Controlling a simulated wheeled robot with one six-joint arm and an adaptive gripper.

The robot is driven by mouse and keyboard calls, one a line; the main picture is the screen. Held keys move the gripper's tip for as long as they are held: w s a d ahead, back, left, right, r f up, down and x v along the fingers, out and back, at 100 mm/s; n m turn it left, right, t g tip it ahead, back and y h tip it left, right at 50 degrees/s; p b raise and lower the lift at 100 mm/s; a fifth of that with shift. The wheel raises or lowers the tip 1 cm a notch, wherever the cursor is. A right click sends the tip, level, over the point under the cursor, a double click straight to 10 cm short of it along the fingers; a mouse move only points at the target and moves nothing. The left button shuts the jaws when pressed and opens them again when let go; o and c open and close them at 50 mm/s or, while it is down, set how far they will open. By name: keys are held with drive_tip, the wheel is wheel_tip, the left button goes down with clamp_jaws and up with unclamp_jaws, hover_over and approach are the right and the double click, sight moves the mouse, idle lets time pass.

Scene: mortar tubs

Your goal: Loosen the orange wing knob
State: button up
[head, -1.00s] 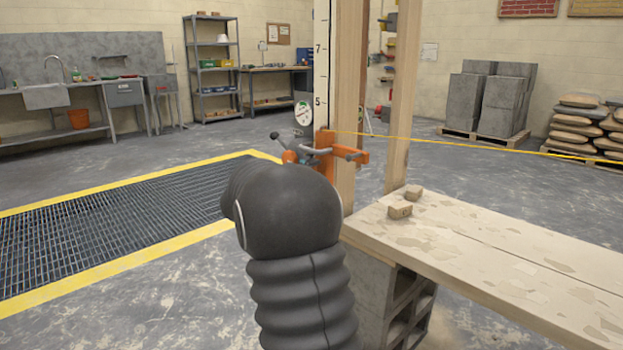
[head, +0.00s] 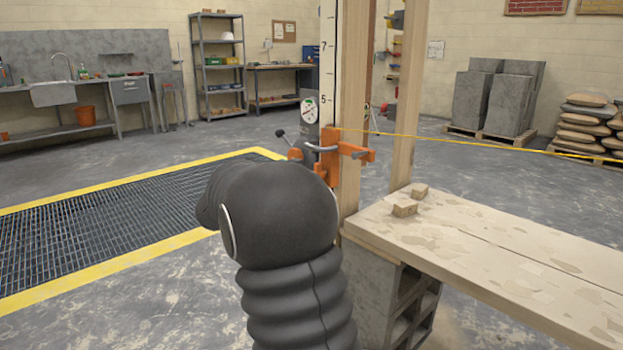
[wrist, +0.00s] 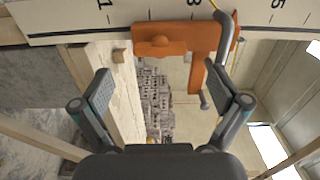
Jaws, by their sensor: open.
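An orange clamp (head: 329,156) sits on the marked wooden staff (head: 327,60) beside the upright timber. A curved grey bar and dark ball-ended handle (head: 281,133) show with it. In the wrist view the orange clamp (wrist: 200,38) lies across the top, against the staff (wrist: 115,24). A rounded orange lump on its left part, perhaps the wing knob (wrist: 156,42), faces me; its wings are not clear. My gripper (wrist: 160,84) is open and empty, its fingers apart below the clamp.
A yellow line (head: 470,142) runs right from the clamp. A plank bench (head: 480,240) on grey blocks stands at right, with small wood blocks (head: 405,210) on it. Timber posts (head: 408,95) stand behind the clamp. A yellow-edged floor grating (head: 110,220) lies at left.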

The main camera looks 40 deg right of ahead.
drive_tip(key=a, duration=0.5)
drive_tip(key=shift+s, duration=0.25)
